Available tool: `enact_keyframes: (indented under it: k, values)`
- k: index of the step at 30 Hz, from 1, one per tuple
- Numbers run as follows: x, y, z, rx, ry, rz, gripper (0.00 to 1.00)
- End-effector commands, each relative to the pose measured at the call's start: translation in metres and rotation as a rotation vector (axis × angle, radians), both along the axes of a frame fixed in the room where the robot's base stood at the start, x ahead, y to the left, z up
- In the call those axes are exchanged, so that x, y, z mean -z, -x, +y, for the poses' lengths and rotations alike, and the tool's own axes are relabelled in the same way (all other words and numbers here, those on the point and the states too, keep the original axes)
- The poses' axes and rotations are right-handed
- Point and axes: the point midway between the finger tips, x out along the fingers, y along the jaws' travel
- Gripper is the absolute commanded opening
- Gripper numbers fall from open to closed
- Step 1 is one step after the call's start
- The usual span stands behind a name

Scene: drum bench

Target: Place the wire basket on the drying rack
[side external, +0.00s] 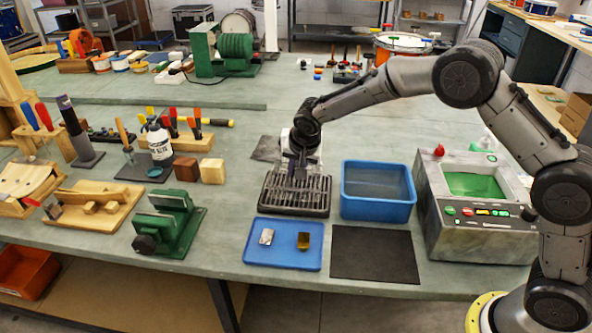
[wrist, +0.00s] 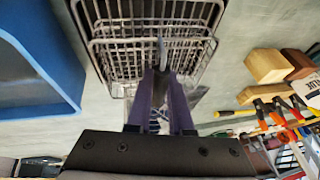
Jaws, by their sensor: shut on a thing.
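The wire basket (wrist: 118,50) is a grey wire frame at the top of the wrist view, its top cut off by the picture edge. My gripper (wrist: 163,76) is shut on the basket's near side. In the side view my gripper (side external: 299,172) points down over the dark slotted drying rack (side external: 292,209). The basket's thin wires blend with the rack there, so I cannot tell whether the basket touches it. The basket appears to be over or very close to the rack.
A blue tub (side external: 377,208) stands just right of the rack. A blue tray (side external: 283,258) with two small pieces and a black mat (side external: 374,254) lie in front. Wooden blocks (side external: 211,171) and a green vise (side external: 168,222) are to the left. A grey machine (side external: 474,205) stands farther right.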

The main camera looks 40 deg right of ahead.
Motion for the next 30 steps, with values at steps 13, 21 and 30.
enact_keyframes:
  k: [13, 21, 30]
  values:
    - [0.002, 0.0, 0.0, 0.0, 0.0, 0.0, 0.49]
    - [-0.004, 0.001, 0.001, -0.001, -0.001, -0.002, 0.49]
    - [-0.053, 0.022, 0.009, -0.001, -0.001, -0.004, 0.49]
